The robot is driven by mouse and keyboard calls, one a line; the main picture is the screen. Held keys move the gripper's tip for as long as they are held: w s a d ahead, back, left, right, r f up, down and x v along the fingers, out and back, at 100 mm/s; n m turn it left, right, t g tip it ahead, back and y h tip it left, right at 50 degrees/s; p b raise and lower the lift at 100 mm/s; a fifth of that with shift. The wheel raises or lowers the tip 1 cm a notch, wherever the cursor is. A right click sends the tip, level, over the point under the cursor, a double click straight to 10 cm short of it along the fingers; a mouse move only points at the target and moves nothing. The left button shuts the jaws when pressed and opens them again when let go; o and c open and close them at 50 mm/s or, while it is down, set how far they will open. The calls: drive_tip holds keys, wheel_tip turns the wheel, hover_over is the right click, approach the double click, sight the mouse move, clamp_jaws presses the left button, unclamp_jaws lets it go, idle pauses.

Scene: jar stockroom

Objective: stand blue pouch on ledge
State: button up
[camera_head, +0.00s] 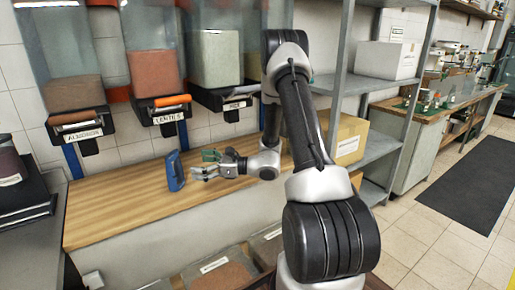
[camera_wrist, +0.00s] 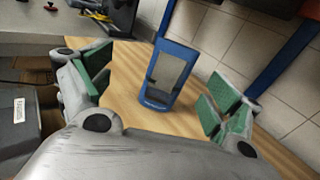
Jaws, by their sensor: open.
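The blue pouch (camera_head: 175,171) stands upright on the wooden ledge (camera_head: 115,205), toward its back edge. It has a blue border and a see-through window, and in the wrist view the pouch (camera_wrist: 152,101) stands ahead of my gripper, between its spread fingers but farther off. My gripper (camera_head: 204,165) is open and empty, just right of the pouch in the head view. Its green finger pads show on both sides in the wrist view (camera_wrist: 160,98). A gap shows between the pads and the pouch.
Clear dispensers with labelled black chutes (camera_head: 166,108) hang on the wall above the ledge. A black case (camera_head: 25,195) lies left of the ledge. Bins (camera_head: 222,276) sit below its front. A grey shelf rack (camera_head: 340,85) with boxes stands right. The ledge's left part is bare.

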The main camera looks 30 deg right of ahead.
drive_tip(key=s+a+r+n+g+h, duration=0.1)
drive_tip(key=s+a+r+n+g, duration=0.15)
drive_tip(key=s+r+n, duration=0.35)
drive_tip(key=s+a+r+n+g, duration=0.2)
drive_tip(key=s+n+g, duration=0.15)
drive_tip(key=s, duration=0.35)
drive_tip(key=s+a+r+n+g+h, duration=0.1)
drive_tip(key=s+a+r+n+g, duration=0.1)
drive_tip(key=s+r+n+g, duration=0.35)
drive_tip(key=s+d+r+n+t+h, duration=0.2)
drive_tip(key=s+d+r+n+h, duration=0.1)
drive_tip(key=s+d+n+h, duration=0.2)
drive_tip(key=s+d+r+n+t+h, duration=0.2)
drive_tip(key=s+d+n+h, duration=0.3)
drive_tip(key=s+d, duration=0.4)
drive_tip(key=shift+s+d+r+h, duration=0.2)
drive_tip(key=shift+s+r+h, duration=0.2)
drive_tip(key=shift+s+h, duration=0.45)
